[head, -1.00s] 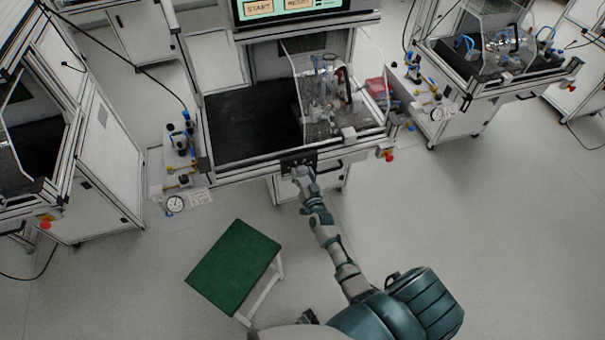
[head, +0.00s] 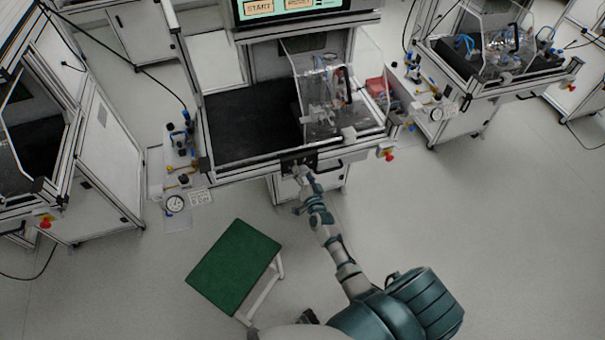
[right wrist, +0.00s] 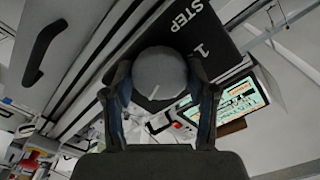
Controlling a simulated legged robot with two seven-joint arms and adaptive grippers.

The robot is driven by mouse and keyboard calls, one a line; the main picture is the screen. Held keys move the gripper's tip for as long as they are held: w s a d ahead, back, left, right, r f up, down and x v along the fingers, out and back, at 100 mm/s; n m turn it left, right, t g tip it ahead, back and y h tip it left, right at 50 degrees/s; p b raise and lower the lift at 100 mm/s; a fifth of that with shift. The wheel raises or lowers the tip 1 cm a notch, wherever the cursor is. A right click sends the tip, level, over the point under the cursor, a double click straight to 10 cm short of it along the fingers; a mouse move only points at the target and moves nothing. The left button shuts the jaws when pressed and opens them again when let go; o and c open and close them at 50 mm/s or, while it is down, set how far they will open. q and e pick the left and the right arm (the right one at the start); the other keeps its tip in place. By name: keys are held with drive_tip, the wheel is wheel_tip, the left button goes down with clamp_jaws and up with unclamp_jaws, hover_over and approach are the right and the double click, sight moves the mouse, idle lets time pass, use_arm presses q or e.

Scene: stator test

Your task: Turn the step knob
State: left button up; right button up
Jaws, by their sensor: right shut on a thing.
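The step knob (right wrist: 160,70) is a round grey knob with a short white line on its face, seen in the right wrist view. It sits on a black panel (right wrist: 190,28) lettered STEP, with a figure that looks like 1 beside it. My right gripper (right wrist: 160,95) has one finger on each side of the knob and is shut on it. In the head view my right gripper (head: 302,174) is at the black panel (head: 299,160) on the front of the middle bench, and hides the knob. My left gripper is not in view.
The bench has a dark top (head: 250,130), a clear guard (head: 365,60) over a fixture, and a screen (head: 290,8) with START. A black handle (right wrist: 42,48) is on the bench front. A green-topped step stool (head: 235,266) stands on the floor, left of my arm. Floor at right is open.

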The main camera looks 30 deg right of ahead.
drive_tip(key=shift+r, duration=0.15)
drive_tip(key=o, duration=0.9)
drive_tip(key=shift+w, duration=0.1)
drive_tip(key=shift+o, duration=1.3)
drive_tip(key=shift+f, duration=0.2)
drive_tip(key=v, duration=1.2)
drive_tip(key=shift+d+f, duration=0.1)
drive_tip(key=shift+d, duration=0.05)
